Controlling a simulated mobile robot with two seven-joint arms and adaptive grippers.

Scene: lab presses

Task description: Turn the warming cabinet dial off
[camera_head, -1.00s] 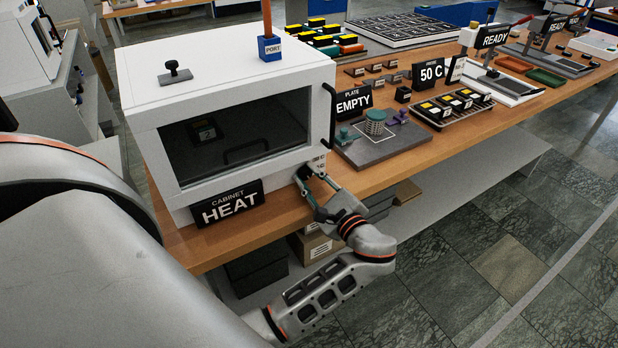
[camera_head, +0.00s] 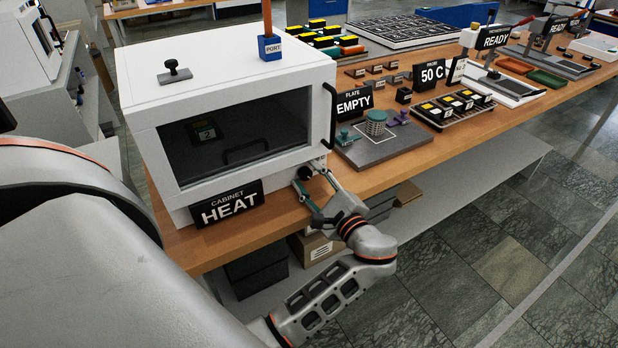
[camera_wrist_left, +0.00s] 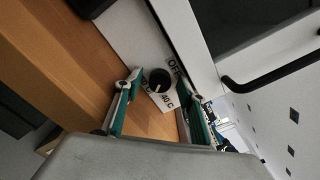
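The warming cabinet (camera_head: 240,95) is a white box with a dark window and a HEAT sign (camera_head: 228,205) at its front. Its round black dial (camera_head: 306,173) is at the lower right of the front. In the left wrist view the dial (camera_wrist_left: 159,80) has a white pointer mark near the 40 C label (camera_wrist_left: 166,98); the OFF label (camera_wrist_left: 174,66) is beside it. Which setting it points to is hard to tell. My left gripper (camera_head: 311,178) is open, with one finger on either side of the dial and visible gaps to it. My right gripper is out of view.
The cabinet handle (camera_head: 331,115) sticks out above the dial. The wooden bench's front edge (camera_head: 270,232) runs below the gripper. Open floor lies in front.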

